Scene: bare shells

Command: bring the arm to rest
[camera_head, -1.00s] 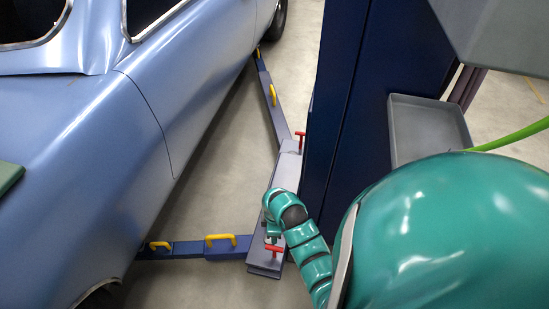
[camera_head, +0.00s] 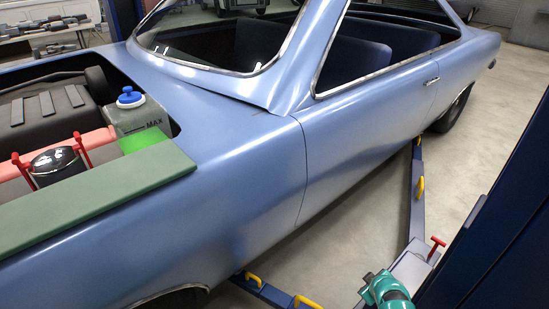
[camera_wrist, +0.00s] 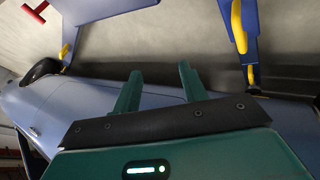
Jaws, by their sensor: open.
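My gripper (camera_wrist: 158,82) shows in the wrist view with its two green fingers apart and nothing between them. Beyond the fingers are the side of the blue car and the floor. In the head view, a teal part of my arm (camera_head: 386,291) shows at the bottom edge, right of the middle, over or beside the lift's foot. The rest of my arm is out of that view, and I cannot make out the fingers there.
The blue car (camera_head: 225,190) fills much of the head view. A green pad (camera_head: 95,187) lies along its fender, beside a reservoir with a blue cap (camera_head: 130,97). Lift arms with yellow handles (camera_head: 420,188) reach under the car. A dark blue post (camera_head: 505,235) stands at right.

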